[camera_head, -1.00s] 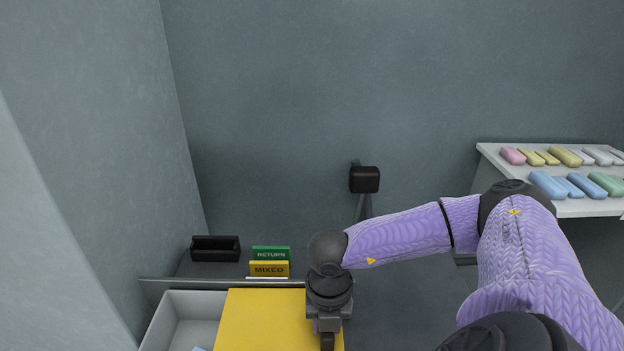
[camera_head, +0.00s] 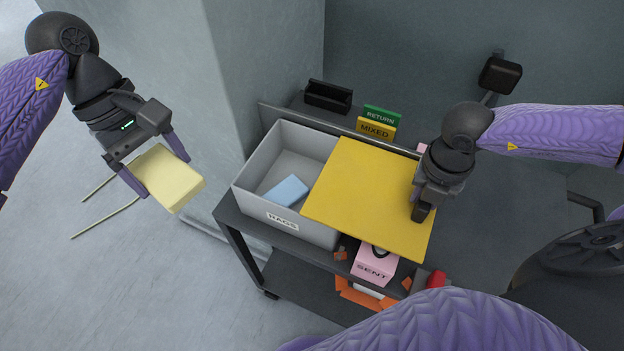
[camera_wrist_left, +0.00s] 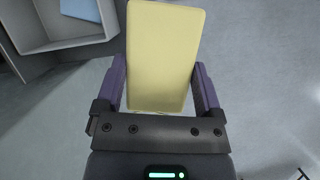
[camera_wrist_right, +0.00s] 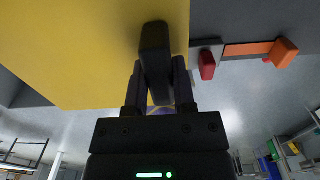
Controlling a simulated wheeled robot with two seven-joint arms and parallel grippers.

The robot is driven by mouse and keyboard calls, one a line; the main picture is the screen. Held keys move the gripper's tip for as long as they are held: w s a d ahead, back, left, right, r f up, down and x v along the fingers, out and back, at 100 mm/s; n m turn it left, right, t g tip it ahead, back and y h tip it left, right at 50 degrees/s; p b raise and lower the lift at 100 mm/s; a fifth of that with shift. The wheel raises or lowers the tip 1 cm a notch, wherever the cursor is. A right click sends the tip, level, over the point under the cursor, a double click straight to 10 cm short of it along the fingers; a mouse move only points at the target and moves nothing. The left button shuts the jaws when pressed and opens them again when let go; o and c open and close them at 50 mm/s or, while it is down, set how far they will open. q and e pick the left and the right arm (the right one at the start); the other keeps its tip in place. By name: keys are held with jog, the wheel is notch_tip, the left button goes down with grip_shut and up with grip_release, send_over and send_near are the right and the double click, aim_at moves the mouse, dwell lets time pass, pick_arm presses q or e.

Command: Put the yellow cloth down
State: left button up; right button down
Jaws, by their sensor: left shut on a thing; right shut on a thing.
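The yellow cloth (camera_head: 175,182) is a pale yellow folded pad. My left gripper (camera_head: 152,170) is shut on it and holds it in the air over the floor, left of the cart. In the left wrist view the cloth (camera_wrist_left: 165,55) lies between the two fingers. A grey bin (camera_head: 262,200) labelled RAGS is on the cart, with a blue cloth (camera_head: 287,190) inside. My right gripper (camera_head: 424,205) is shut on the black handle (camera_wrist_right: 155,60) of a flat yellow panel (camera_head: 365,195). The panel overlaps the bin's right side in the head view and hides part of it.
A pink SENT box (camera_head: 375,266) stands right of the bin, partly under the panel. Green RETURN (camera_head: 381,117) and yellow MIXED (camera_head: 376,129) signs and a black holder (camera_head: 328,96) are behind. A wall corner (camera_head: 265,70) rises behind the bin's left.

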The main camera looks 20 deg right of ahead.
pick_arm(q)
jog(key=w+d+f+n+t+h, duration=0.1)
jog(key=w+d+f+n+t, duration=0.15)
jog(key=d+n, duration=0.55)
jog(key=w+d+f+n+t+h, duration=0.1)
jog(key=d+n+t, duration=0.2)
jog(key=d+n, duration=0.55)
notch_tip(320, 180, down, 10)
jog(key=shift+f, duration=0.15)
jog(key=shift+d+f+m, duration=0.1)
jog(key=shift+m, duration=0.15)
jog(key=shift+f, duration=0.45)
jog(key=o, duration=0.9)
jog(key=v, duration=1.3)
jog(key=shift+w+r, duration=0.1)
jog(key=shift+w, duration=0.2)
